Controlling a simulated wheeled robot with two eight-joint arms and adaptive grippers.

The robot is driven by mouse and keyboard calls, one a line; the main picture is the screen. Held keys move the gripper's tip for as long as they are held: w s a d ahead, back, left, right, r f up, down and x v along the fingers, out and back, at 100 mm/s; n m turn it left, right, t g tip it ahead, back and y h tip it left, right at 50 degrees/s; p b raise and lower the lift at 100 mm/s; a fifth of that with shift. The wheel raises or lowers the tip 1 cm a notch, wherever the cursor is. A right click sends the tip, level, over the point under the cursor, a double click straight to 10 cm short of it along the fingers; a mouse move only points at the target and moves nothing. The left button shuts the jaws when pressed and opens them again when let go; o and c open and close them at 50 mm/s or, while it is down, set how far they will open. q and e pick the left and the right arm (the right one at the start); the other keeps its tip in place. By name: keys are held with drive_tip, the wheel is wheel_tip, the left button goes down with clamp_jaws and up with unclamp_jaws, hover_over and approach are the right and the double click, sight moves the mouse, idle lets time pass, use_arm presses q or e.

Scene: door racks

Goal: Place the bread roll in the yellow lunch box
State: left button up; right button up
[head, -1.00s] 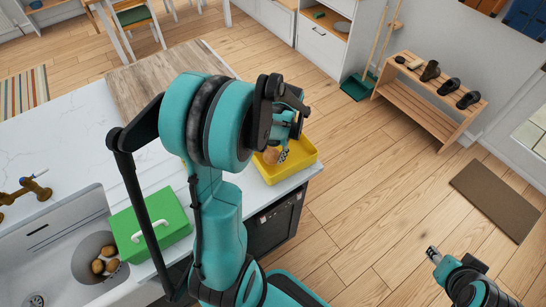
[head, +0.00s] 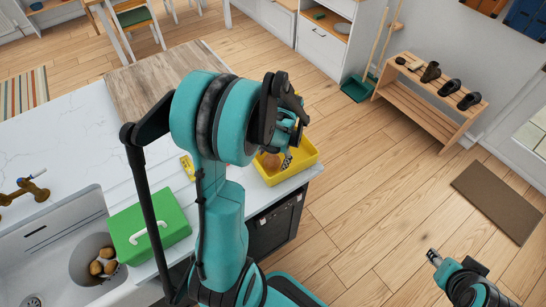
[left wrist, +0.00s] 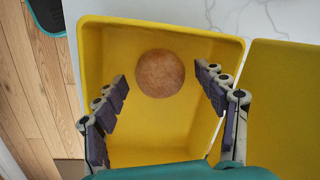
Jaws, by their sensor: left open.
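The yellow lunch box (head: 303,165) stands open near the counter's right end, partly behind my left arm. In the left wrist view its rim (left wrist: 236,52) frames the bread roll (left wrist: 160,73), round and brown, which lies inside near one end wall. The roll also shows in the head view (head: 271,161). A second yellow panel (left wrist: 280,95), likely the lid, lies beside the box. My left gripper (left wrist: 164,92) is open over the box, its fingers spread on either side of the roll and apart from it. My right gripper (head: 435,257) is low at the right, its jaws too small to read.
A green case (head: 150,228) with a white handle stands beside the sink (head: 42,245). A grey bowl in the sink holds brown round items (head: 100,266). A wooden board (head: 150,85) lies at the counter's far end.

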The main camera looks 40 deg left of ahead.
sight(278, 159)
use_arm(q)
wheel_tip(278, 159, up, 11)
drive_tip(key=w+d+p, duration=0.1)
drive_tip(key=d+p, duration=0.1)
drive_tip(key=p, duration=0.1)
drive_tip(key=s+d+r+t, duration=0.3)
drive_tip(key=d+t, duration=0.1)
drive_tip(key=d, duration=0.4)
drive_tip(key=s+d+r+t+h, duration=0.1)
drive_tip(key=s+d+r+t, duration=0.2)
drive_tip(key=d, duration=0.5)
drive_tip(key=shift+s+d+r+t+h, duration=0.15)
drive_tip(key=shift+s+r+t+h, duration=0.2)
drive_tip(key=shift+t, duration=0.35)
drive_tip(key=shift+f, duration=0.15)
